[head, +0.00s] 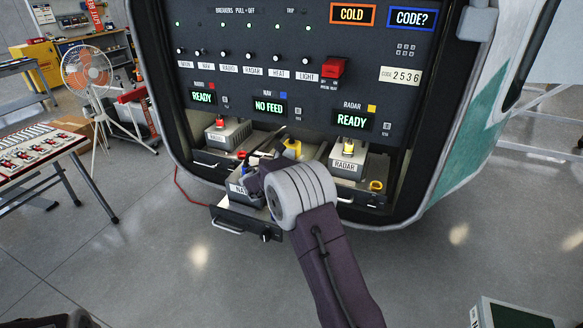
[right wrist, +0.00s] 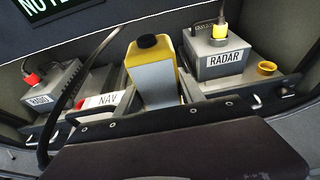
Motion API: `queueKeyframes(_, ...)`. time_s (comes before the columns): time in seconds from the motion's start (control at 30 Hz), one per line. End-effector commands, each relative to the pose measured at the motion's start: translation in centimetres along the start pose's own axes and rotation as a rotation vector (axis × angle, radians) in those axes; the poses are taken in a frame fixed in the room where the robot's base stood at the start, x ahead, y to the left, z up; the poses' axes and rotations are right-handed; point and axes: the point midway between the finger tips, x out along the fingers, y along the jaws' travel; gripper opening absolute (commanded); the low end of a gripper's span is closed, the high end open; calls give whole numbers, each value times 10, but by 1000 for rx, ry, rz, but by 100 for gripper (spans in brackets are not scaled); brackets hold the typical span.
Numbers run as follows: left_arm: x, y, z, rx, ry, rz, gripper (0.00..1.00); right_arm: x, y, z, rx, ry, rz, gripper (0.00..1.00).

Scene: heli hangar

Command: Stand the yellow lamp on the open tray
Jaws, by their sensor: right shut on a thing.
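The yellow lamp (head: 292,148) has a dark cap and shows just past my right wrist in the head view. In the right wrist view the lamp (right wrist: 168,54) is central and roughly upright, with a grey front face; its foot is hidden. The open tray (head: 245,222), pulled out of the middle bay, lies under the gripper and carries a box labelled NAV (right wrist: 107,99). I cannot tell whether the lamp touches the tray.
The RADIO unit (head: 228,133) stands left and the RADAR unit (head: 345,166) right of the middle bay. A yellow ring-shaped thing (head: 376,185) is beside RADAR. A dark cable (right wrist: 84,83) crosses near the NAV box. A table (head: 40,150) and fan (head: 88,70) stand left.

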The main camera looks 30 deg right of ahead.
Motion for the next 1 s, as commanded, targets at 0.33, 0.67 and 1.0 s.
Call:
queueKeyframes(0.33,-3,0,0,0,0,0,41,12,-1,-38,-1,-1,0,0)
queueKeyframes(0.67,-2,0,0,0,0,0,41,12,-1,-39,-2,2,0,67)
queueKeyframes(1.0,4,0,0,0,0,0,41,-13,1,-39,-1,1,4,67)
